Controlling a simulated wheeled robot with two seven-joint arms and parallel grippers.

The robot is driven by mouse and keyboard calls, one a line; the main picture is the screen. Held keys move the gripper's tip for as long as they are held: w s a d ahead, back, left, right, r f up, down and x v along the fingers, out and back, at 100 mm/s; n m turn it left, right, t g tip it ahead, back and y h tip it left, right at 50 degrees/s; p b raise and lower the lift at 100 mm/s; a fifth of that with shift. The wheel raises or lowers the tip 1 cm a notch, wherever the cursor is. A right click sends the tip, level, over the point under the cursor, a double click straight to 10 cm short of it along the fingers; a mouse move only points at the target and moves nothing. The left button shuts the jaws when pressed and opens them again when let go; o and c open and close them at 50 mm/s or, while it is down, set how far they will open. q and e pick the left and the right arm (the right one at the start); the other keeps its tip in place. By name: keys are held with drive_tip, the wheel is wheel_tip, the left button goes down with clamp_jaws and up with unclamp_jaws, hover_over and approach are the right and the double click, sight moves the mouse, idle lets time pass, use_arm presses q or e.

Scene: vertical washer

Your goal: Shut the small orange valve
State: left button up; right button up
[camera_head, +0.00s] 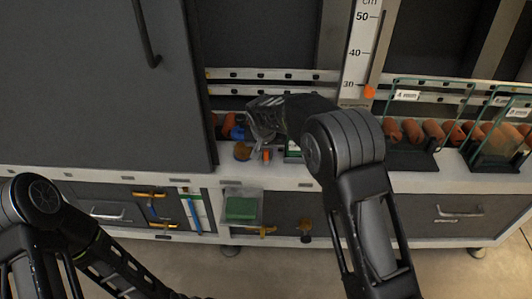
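My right gripper (262,125) is at the bench top in the middle of the view, with its arm coming up from the lower right. A small orange piece (266,155) shows just below the gripper, and a rounded orange-brown part (242,152) is to its left; I cannot tell which is the valve. The gripper partly hides this spot, so I cannot tell whether its fingers are open, shut or touching anything. My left arm (110,265) is at the lower left; its gripper is out of view.
A large dark door panel (95,80) stands at the left. A blue part (231,124) is beside my gripper. A scale (361,45) stands behind, with glass-sided stands (412,125) and orange rollers at the right. Drawers (459,212) and a clear box with a green block (241,208) are below.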

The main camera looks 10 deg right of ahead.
drive_tip(key=v, duration=0.5)
idle(0.4)
